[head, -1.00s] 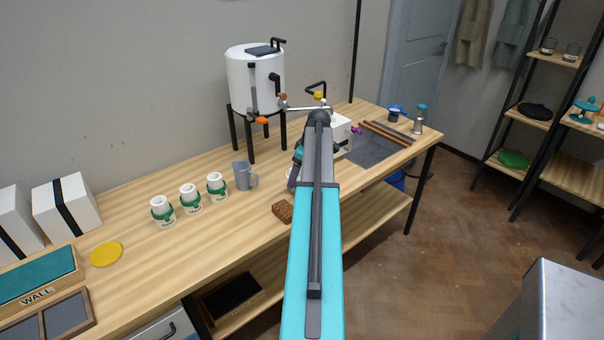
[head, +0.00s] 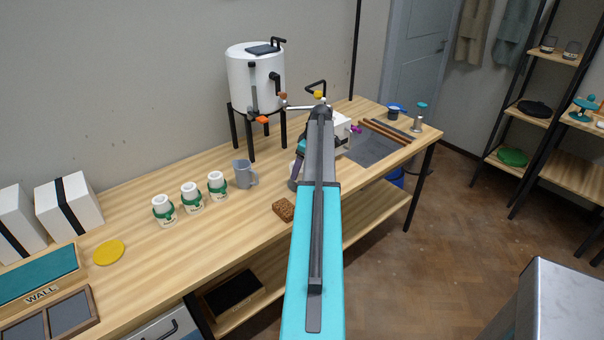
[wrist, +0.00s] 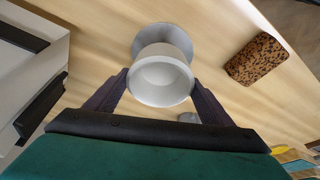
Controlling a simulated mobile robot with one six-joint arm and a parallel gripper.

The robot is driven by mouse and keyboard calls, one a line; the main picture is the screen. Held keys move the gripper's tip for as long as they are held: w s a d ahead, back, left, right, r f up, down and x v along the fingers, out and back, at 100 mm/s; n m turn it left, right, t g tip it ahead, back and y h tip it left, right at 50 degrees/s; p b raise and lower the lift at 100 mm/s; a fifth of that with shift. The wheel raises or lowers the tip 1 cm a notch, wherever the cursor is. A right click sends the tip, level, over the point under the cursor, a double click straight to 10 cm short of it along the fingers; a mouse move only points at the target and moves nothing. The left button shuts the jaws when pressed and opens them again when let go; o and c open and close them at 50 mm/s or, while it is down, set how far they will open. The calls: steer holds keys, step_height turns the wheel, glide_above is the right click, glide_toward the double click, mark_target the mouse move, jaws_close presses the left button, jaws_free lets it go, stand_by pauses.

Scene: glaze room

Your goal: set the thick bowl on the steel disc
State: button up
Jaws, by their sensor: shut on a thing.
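In the wrist view the thick bowl (wrist: 160,82) is pale, with a heavy rim and its open mouth toward the camera. My gripper (wrist: 160,78) is shut on it, one dark finger on each side. The steel disc (wrist: 150,31) is a round grey plate behind the bowl, which covers part of it; the disc shows mostly past the bowl's upper edge. I cannot tell whether bowl and disc touch. In the head view my arm hides most of the gripper and the bowl.
A brown speckled sponge (head: 284,209) lies beside the work spot; it also shows in the wrist view (wrist: 257,59). A grey jug (head: 243,174), several white jars with green bands (head: 191,197) and a white urn on a stand (head: 254,78) are to the left.

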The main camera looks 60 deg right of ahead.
steer(key=shift+f+p, duration=0.65)
steer(key=shift+f, duration=0.95)
steer(key=shift+f, duration=0.15)
steer(key=o, duration=1.4)
steer(key=shift+r, duration=0.2)
steer(key=shift+b+v, duration=1.45)
steer(key=shift+v, duration=4.45)
steer(key=shift+s, duration=0.1)
